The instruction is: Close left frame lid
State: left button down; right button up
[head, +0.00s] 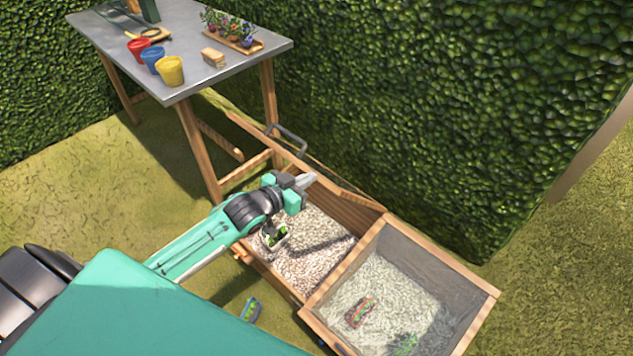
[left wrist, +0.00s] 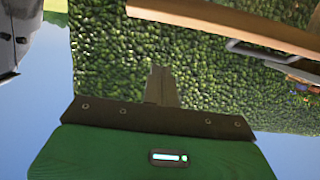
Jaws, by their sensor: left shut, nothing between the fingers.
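The left frame lid (head: 338,188) is open in the head view, seen nearly edge-on at the back of the left frame, with a grey handle (head: 287,139) on its far edge. The left frame box (head: 348,213) holds pale gravel and is uncovered. My left gripper (head: 307,181) is shut and empty, over the left frame near the lid; I cannot tell whether it touches it. In the left wrist view my closed fingers (left wrist: 160,82) point towards the hedge, with a wooden bar (left wrist: 225,18) and a grey handle (left wrist: 270,57) beyond. My right gripper is out of view.
The right frame (head: 465,273) is covered by a clear lid, with small items showing through. A table (head: 210,90) with pots, a sponge-like block and flowers stands at the back left. A hedge (head: 430,100) rises close behind the frames. Grass lies in front.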

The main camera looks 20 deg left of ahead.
aim_at(323, 179)
pick_arm(q)
jog(key=x, duration=0.9)
jog(key=shift+w+f, duration=0.1)
jog(key=shift+w+d+f, duration=0.1)
jog(key=shift+w+f, duration=0.1)
jog(key=shift+w, duration=0.05)
jog(key=shift+s+a+f, duration=0.2)
jog(key=shift+s+f, duration=0.15)
jog(key=shift+s, duration=0.15)
jog(key=shift+s+a+f, duration=0.15)
jog(key=shift+s+f, duration=0.2)
jog(key=shift+s, duration=0.15)
jog(key=shift+s+a+f, duration=0.15)
jog(key=shift+s+f, duration=0.2)
jog(key=shift+s, duration=0.1)
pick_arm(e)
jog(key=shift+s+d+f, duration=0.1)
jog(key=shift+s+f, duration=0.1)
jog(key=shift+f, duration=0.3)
pick_arm(q)
jog(key=shift+f, duration=0.1)
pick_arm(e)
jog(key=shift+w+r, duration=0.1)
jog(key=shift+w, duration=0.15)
pick_arm(q)
jog(key=shift+s, duration=0.1)
